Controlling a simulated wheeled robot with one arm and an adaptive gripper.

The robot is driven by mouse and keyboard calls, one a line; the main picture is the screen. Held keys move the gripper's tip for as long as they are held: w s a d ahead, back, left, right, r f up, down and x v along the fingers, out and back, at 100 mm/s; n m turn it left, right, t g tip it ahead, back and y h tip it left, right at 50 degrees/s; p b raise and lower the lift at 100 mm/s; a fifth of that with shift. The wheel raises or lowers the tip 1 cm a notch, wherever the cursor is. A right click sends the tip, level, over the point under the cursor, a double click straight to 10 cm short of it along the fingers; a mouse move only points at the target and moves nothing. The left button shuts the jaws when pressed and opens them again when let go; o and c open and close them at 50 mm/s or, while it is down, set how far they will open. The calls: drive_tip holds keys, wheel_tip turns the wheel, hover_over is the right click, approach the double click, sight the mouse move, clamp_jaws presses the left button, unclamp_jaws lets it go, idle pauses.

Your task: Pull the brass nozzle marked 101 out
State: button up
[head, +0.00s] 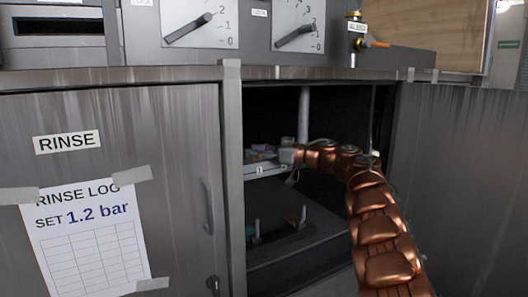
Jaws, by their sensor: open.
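My copper-coloured arm reaches from the lower right into the open cabinet. My gripper (287,156) is at the arm's left end, small and dark, beside a pale shelf-like pan (268,170) with small number tags on its front edge. Several small pale and purplish items (262,153) lie in the pan, just left of my gripper. I cannot make out a nozzle marked 101 among them; they are too small and dark to read. I see nothing held in the gripper.
A grey upright pipe (303,115) stands behind the arm. Below is a dark lower shelf (295,245) with small upright fittings. The closed RINSE door (110,120) bounds the opening at left, an open door (460,170) at right. A counter edge (300,74) runs above.

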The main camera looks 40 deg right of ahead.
drive_tip(key=shift+w+a, duration=0.1)
clamp_jaws()
idle(0.9)
